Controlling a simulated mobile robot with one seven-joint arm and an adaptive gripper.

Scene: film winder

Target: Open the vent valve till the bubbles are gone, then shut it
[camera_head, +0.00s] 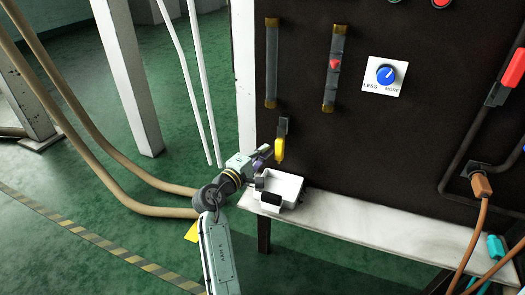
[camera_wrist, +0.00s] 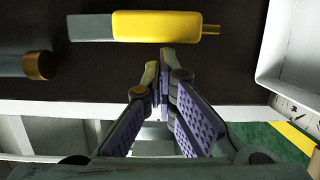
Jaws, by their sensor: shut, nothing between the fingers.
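The vent valve's yellow lever (camera_head: 280,149) hangs straight down from a grey mount on the dark panel. In the wrist view the lever (camera_wrist: 158,26) lies across the top of the picture. My gripper (camera_head: 264,152) is just left of the lever in the head view. In the wrist view my gripper (camera_wrist: 160,80) is shut and empty, with its fingertips just below the lever in the picture; I cannot tell whether they touch it. Two upright sight tubes sit above: a left one (camera_head: 272,64) and a right one (camera_head: 335,70) with a red marker. No bubbles can be made out.
A white open tray (camera_head: 291,184) stands on the pale ledge (camera_head: 380,225) below the lever; its wall shows in the wrist view (camera_wrist: 285,45). A blue knob (camera_head: 386,75) marked less and more is on the panel. Cables and pipes run at the right.

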